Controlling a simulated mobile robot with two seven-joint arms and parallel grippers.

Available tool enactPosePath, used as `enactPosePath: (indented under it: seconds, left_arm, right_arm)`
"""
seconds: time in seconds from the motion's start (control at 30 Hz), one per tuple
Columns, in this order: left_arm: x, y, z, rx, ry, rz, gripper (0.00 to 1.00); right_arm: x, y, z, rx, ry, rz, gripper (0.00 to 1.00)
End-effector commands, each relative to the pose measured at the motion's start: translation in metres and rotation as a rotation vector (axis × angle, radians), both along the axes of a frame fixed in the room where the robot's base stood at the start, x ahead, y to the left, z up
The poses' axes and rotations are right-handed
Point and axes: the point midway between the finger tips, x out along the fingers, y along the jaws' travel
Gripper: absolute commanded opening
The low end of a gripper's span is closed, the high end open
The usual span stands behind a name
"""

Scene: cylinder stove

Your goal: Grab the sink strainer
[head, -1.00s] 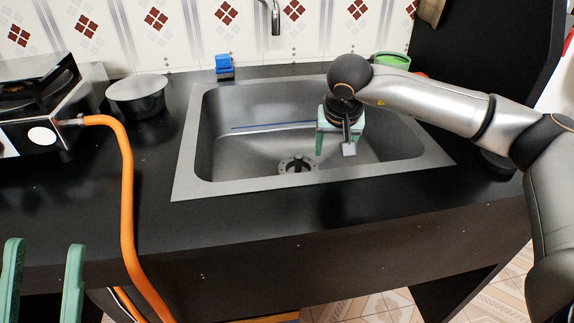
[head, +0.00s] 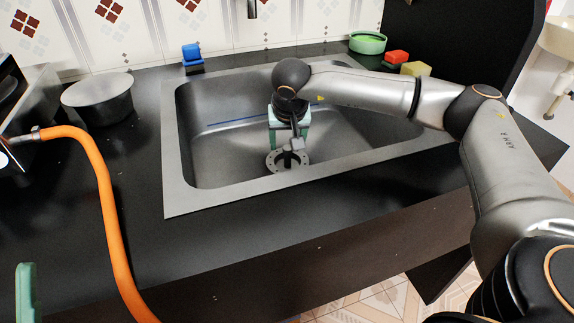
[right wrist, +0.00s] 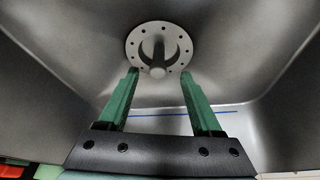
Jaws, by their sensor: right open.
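The sink strainer (head: 289,160) is a round grey metal disc with holes and a raised centre post. It sits at the bottom of the steel sink (head: 205,165). In the right wrist view the strainer (right wrist: 158,47) lies just beyond my fingertips, with its post between their lines. My right gripper (head: 283,150) points down into the sink above the strainer, and its green fingers (right wrist: 158,75) are apart and empty. The arm partly hides the strainer's far side in the head view. One green finger of my left gripper (head: 26,292) shows at the lower left; the other is out of frame.
A grey pot (head: 98,100) stands on the black counter left of the sink. A blue item (head: 193,58), a green bowl (head: 367,43), a red sponge (head: 397,57) and a yellow sponge (head: 415,69) lie around the sink's back.

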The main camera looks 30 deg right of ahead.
Motion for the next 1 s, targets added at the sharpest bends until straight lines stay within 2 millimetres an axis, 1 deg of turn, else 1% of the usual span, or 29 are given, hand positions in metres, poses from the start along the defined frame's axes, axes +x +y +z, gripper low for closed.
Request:
enactPosePath:
  seconds: [0.17,0.3,0.4,0.5,0.73,0.77,1.0]
  left_arm:
    - [0.0,-0.001,-0.008,-0.004,0.004,-0.006,0.5]
    - [0.0,-0.001,-0.02,-0.012,0.013,-0.016,0.5]
    - [0.001,-0.002,-0.024,-0.018,0.021,-0.021,0.5]
    - [0.002,-0.001,-0.026,-0.023,0.026,-0.024,0.5]
    - [0.001,-0.002,-0.025,-0.019,0.026,-0.028,0.5]
    - [0.001,-0.002,-0.025,-0.017,0.025,-0.028,0.5]
    - [0.001,-0.003,-0.025,-0.012,0.024,-0.031,0.5]
  right_arm:
    - [0.005,-0.004,-0.014,0.0,0.0,-0.001,0.67]
    - [0.013,-0.011,-0.035,0.0,0.0,-0.001,0.67]
    - [0.017,-0.013,-0.046,0.0,0.0,0.0,0.67]
    - [0.02,-0.014,-0.051,0.001,-0.002,-0.001,0.67]
    - [0.02,-0.015,-0.051,0.0,-0.001,0.0,0.67]
    - [0.02,-0.014,-0.051,0.0,-0.001,0.0,0.64]
    - [0.02,-0.014,-0.05,0.0,-0.001,0.0,0.37]
